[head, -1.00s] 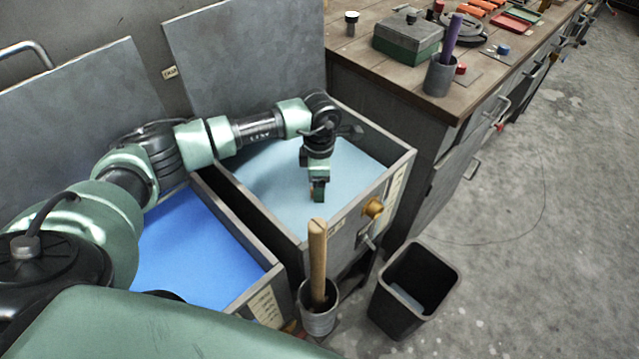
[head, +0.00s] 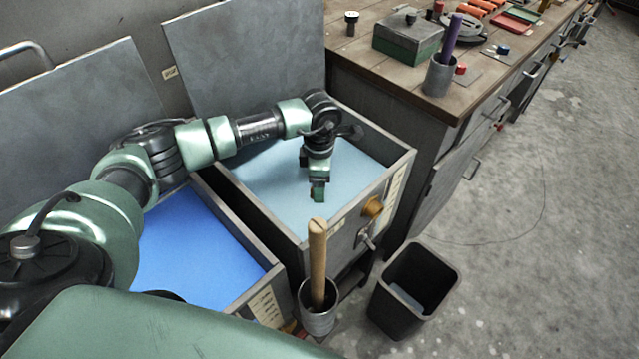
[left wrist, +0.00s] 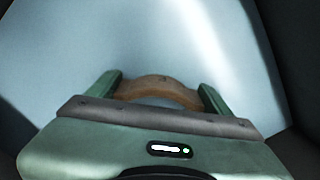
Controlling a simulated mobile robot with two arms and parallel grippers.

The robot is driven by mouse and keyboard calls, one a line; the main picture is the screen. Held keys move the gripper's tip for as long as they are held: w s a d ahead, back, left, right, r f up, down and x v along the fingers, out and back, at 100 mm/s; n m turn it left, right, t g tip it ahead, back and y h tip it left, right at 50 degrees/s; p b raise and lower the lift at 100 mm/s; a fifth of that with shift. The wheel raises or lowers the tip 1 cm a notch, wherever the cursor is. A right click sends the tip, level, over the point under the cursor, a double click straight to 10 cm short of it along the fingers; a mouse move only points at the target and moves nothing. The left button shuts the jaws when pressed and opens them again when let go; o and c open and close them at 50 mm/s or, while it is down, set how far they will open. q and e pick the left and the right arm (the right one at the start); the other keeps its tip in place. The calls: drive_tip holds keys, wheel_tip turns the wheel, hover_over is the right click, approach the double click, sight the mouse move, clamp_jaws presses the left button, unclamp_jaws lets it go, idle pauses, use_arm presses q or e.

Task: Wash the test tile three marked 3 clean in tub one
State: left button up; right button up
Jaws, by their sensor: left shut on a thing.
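My left gripper (head: 318,192) points down over the right-hand tub (head: 397,180), which holds pale blue liquid (head: 270,178). In the left wrist view my left gripper (left wrist: 161,90) is shut on a brown, curved-edged piece (left wrist: 155,84), possibly the test tile. A small dark mark shows on it, too blurred to read. Its lower part cannot be made out, and I cannot tell how deep it sits in the liquid. The left-hand tub (head: 232,228) holds deeper blue liquid (head: 190,248). I cannot read which tub is tub one. My right gripper is out of view.
A holder (head: 318,318) with a wooden-handled tool (head: 317,262) stands before the tubs, beside a black bin (head: 378,318). A workbench (head: 365,62) with a green box stands behind on the right. Floor at right is clear.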

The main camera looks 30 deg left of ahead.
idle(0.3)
use_arm(q)
wheel_tip(320, 180, up, 10)
drive_tip(key=p, duration=0.6)
drive_tip(key=shift+r, duration=0.2)
idle(6.5)
